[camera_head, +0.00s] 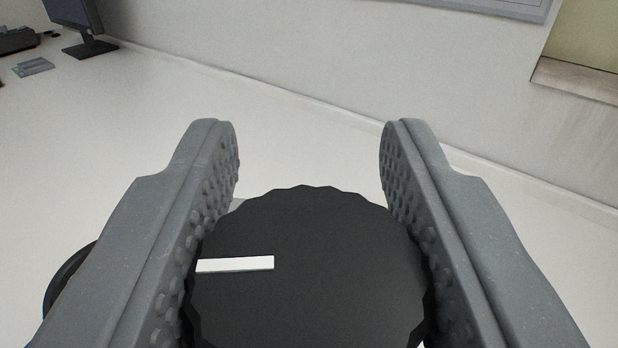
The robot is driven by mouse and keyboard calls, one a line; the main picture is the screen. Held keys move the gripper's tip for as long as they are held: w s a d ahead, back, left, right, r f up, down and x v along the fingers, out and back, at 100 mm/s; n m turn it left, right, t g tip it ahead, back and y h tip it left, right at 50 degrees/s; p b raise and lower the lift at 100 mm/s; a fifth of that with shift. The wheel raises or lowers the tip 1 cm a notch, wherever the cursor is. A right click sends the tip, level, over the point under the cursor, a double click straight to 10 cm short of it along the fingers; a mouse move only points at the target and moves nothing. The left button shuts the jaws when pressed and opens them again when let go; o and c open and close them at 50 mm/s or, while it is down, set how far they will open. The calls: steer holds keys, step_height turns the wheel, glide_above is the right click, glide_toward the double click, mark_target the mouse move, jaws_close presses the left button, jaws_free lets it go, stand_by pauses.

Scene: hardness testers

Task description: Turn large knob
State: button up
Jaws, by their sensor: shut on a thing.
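The large knob (320,270) is black and round with a scalloped edge, and fills the bottom middle of the head camera view. A white bar-shaped mark (235,264) lies on its face, left of centre and nearly horizontal. My gripper (308,150) has one grey, studded finger on each side of the knob. The fingers are shut on the knob's left and right edges, with their tips reaching past its far edge. The knob's lower edge is cut off by the frame.
A dark round part (66,283) shows partly behind the left finger. A white surface (290,120) beyond the knob is clear up to the wall (330,55). A monitor (78,22) stands at the far left, and a brown-edged recess (580,75) is at the upper right.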

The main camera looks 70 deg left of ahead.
steer(key=shift+r+n+g+y+p, duration=0.1)
steer(key=shift+n+g+y+p, duration=0.4)
steer(key=shift+n+g, duration=1.3)
steer(key=shift+s+d+n+g+b, duration=0.15)
steer(key=shift+n+g, duration=0.2)
steer(key=shift+g, duration=0.7)
steer(key=shift+a+n+g+b, duration=0.15)
steer(key=shift+n+g, duration=0.2)
steer(key=shift+g, duration=0.7)
steer(key=shift+d+n+g, duration=0.1)
steer(key=shift+n+g, duration=0.2)
steer(key=shift+g, duration=0.2)
steer(key=o, duration=1)
steer(key=shift+s, duration=0.1)
steer(key=d, duration=0.4)
steer(key=w+d+b, duration=0.1)
steer(key=d, duration=0.4)
steer(key=w+d+b, duration=0.1)
steer(key=d, duration=0.3)
steer(key=shift+w+d, duration=0.25)
steer(key=shift+c, duration=0.2)
